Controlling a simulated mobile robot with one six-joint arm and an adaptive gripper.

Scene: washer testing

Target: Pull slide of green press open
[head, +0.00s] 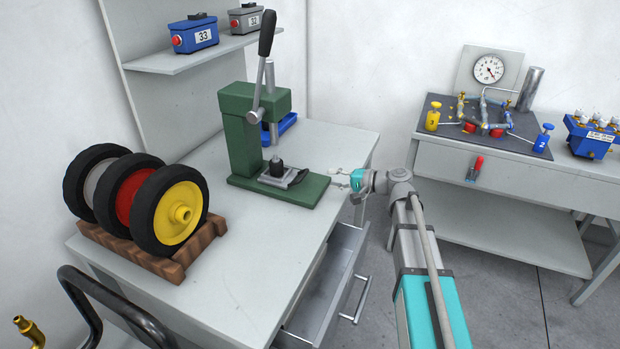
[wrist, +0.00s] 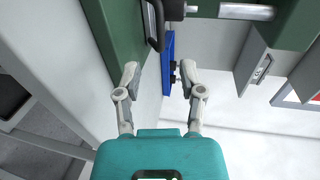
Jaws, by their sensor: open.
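The green press (head: 241,150) stands on the workbench with its long black-tipped lever raised. Its grey slide (head: 280,174) lies on the green base under the ram, with a dark handle (head: 299,177) at its right end. The handle seems to show at the top of the wrist view (wrist: 155,25). My gripper (head: 334,178) is open and empty, just right of the press base, apart from the handle and pointing at it. Its two spread fingers show in the wrist view (wrist: 159,70), with the green base (wrist: 112,28) at their upper left.
A rack of wheels (head: 172,267) stands on the bench (head: 250,255) left of the press. A blue tray (head: 287,124) sits behind the press. An open drawer (head: 328,285) juts out below the bench's right edge. A second table (head: 530,172) holds a gauge and valves.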

